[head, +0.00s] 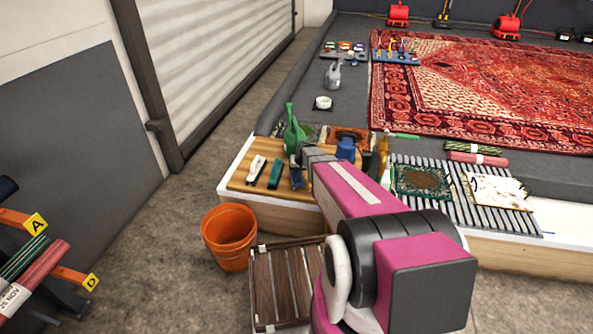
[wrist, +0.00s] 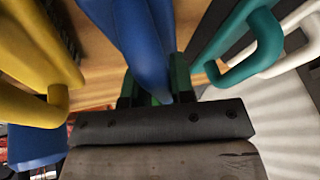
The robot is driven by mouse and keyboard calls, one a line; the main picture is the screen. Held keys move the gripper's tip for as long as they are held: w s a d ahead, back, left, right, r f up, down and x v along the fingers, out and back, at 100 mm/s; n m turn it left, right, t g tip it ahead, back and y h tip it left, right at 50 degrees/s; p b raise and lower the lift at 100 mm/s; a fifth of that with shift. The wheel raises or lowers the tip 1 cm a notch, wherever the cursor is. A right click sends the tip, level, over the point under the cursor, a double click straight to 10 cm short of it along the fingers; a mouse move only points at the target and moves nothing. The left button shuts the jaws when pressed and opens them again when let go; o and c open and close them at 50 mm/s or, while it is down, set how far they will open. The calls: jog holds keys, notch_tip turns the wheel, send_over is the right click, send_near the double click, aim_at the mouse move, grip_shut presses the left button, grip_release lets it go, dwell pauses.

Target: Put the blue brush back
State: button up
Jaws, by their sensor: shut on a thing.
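The blue brush (head: 297,179) is at the wooden board (head: 237,182), beside the teal brush (head: 276,174) and the white brush (head: 256,169). My gripper (head: 302,163) is shut on the blue brush, seen from above and partly hidden by my arm. In the wrist view the blue brush (wrist: 145,40) runs between the fingers of my gripper (wrist: 155,90). A yellow brush (wrist: 35,70) is on its left there, with the teal brush (wrist: 245,45) and white brush (wrist: 300,30) on its right. I cannot tell whether the blue brush touches the board.
A green watering can (head: 293,135) and a blue container (head: 346,149) stand behind the brushes. A slatted grate (head: 462,208) with rug samples lies to the right. An orange bucket (head: 229,238) and a slatted crate (head: 279,285) are on the floor in front.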

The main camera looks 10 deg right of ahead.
jog(key=shift+f, duration=0.15)
jog(key=o, duration=0.9)
jog(key=v, duration=1.2)
jog(key=s+r+g, duration=0.1)
jog(key=s+r, duration=0.1)
jog(key=s, duration=0.5)
jog(key=s+a+r+g+h, duration=0.1)
jog(key=s+g, duration=0.1)
jog(key=s, duration=0.6)
jog(key=s+a+r+g+h, duration=0.1)
jog(key=s+r, duration=0.1)
jog(key=s, duration=0.6)
jog(key=shift+s+r, duration=0.25)
jog(key=shift+r, duration=0.1)
